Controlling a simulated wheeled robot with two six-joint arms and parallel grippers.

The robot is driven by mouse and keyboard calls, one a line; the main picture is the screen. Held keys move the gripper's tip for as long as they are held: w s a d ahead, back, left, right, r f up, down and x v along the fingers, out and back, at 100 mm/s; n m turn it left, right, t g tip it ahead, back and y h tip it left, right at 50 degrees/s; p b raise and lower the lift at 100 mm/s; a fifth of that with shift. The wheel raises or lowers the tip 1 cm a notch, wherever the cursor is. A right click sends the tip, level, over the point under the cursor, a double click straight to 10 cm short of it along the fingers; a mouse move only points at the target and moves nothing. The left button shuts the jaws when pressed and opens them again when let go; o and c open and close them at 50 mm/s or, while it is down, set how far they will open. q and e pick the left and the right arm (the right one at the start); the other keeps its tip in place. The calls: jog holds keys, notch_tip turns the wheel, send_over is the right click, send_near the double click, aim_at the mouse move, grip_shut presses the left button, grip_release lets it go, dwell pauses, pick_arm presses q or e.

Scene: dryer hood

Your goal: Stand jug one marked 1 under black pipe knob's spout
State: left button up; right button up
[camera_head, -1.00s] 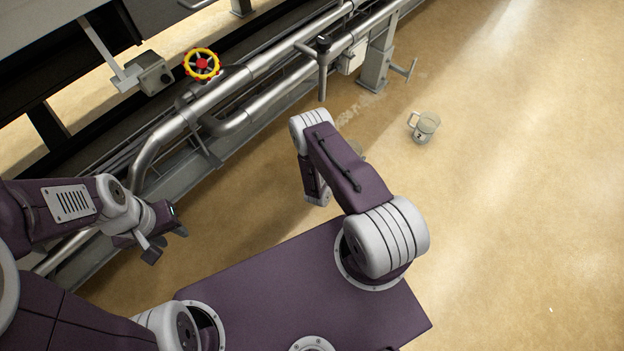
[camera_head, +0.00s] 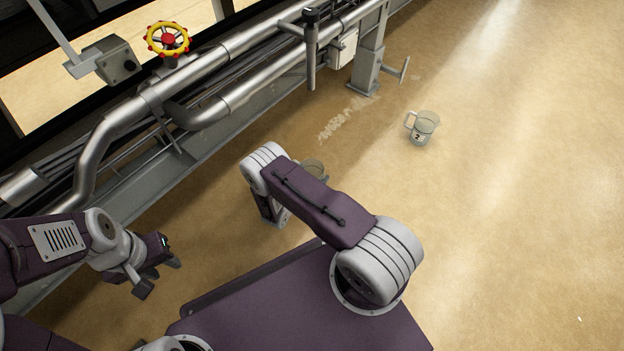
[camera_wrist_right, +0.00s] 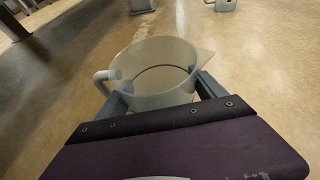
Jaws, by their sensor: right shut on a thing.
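My right gripper (camera_wrist_right: 163,98) is shut on a clear jug (camera_wrist_right: 155,72), which sits upright between its fingers in the right wrist view. The jug's number is not visible. The spout (camera_head: 311,62) with the black knob (camera_head: 310,15) hangs from the pipe at upper centre, beyond and apart from the held jug. My left gripper (camera_head: 159,277) is empty with its fingers apart, at lower left.
Another clear jug (camera_head: 421,129), marked 2, stands on the floor right of the spout. A grey post (camera_head: 367,65) with a side bracket supports the pipes. A yellow and red wheel valve (camera_head: 168,39) is at upper left. The floor at right is clear.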

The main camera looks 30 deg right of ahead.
jog(key=o, duration=1.4)
jog(key=shift+o, duration=0.2)
jog(key=shift+r, duration=0.15)
jog(key=p+v, duration=0.7)
jog(key=v, duration=0.4)
jog(key=s+a+r+m+g+y, duration=0.1)
jog(key=s+r+m+g+y, duration=0.1)
jog(key=r+m, duration=0.6)
jog(key=s+a+r+m+g+y, duration=0.1)
jog(key=s+r+m+g+y, duration=0.1)
jog(key=s+r+m+y, duration=0.3)
jog(key=s+a+r+m+g+y, duration=0.1)
jog(key=s+r+m+y, duration=0.3)
jog(key=r+m, duration=0.8)
jog(key=shift+s+r+g, duration=0.4)
jog(key=shift+s+g, duration=0.1)
jog(key=shift+s, duration=0.55)
